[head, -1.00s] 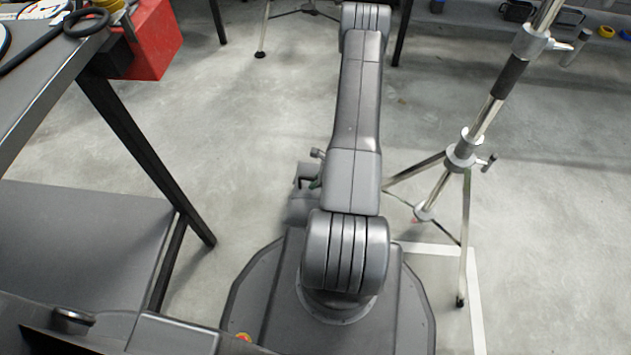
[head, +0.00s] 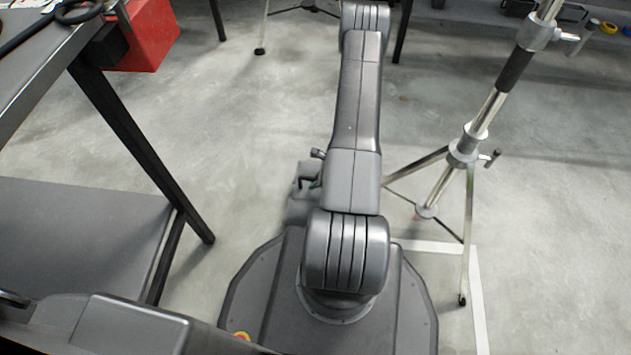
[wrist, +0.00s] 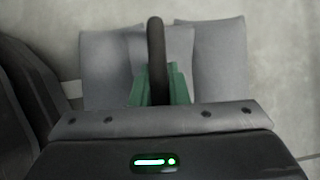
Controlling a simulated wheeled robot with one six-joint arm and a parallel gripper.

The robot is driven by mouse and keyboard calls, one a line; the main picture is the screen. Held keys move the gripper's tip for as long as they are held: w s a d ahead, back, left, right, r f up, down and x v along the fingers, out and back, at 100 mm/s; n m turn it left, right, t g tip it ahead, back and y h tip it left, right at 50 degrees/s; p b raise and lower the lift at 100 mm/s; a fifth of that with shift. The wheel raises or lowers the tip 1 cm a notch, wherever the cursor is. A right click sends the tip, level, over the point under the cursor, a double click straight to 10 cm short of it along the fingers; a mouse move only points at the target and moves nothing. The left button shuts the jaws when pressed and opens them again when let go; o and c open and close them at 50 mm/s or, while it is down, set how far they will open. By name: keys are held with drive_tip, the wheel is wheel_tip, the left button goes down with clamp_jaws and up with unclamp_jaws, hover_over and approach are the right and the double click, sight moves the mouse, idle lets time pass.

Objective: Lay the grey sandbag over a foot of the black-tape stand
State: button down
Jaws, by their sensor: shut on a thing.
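In the wrist view, my gripper (wrist: 160,92) is shut on the dark handle loop of the grey sandbag (wrist: 218,65). The bag's grey panels spread to both sides of the handle, with pale floor behind. Green parts show on both sides of the handle. In the head view, my arm hides most of the gripper, and I cannot make out the bag clearly. The black-tape stand (head: 515,70) is at the right, with a black band on its leaning silver pole. One foot (head: 462,299) rests on the floor at the lower right; other legs spread left behind my arm.
A dark table (head: 135,130) with a lower shelf (head: 80,235) fills the left, with a red box (head: 150,45) at its far end. White tape (head: 476,290) marks the floor by the stand. Another stand's foot (head: 260,51) is at the back. Middle floor is clear.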

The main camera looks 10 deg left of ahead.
drive_tip(key=shift+f+b, duration=0.55)
drive_tip(key=shift+f, duration=0.05)
drive_tip(key=c, duration=1.3)
unclamp_jaws()
drive_tip(key=shift+f, duration=0.1)
drive_tip(key=p+v, duration=0.5)
drive_tip(key=v, duration=0.9)
drive_tip(key=shift+a, duration=0.1)
drive_tip(key=b+x, duration=0.5)
drive_tip(key=x, duration=0.8)
drive_tip(key=shift+f, duration=0.3)
drive_tip(key=shift+a, duration=0.15)
drive_tip(key=shift+r, duration=0.2)
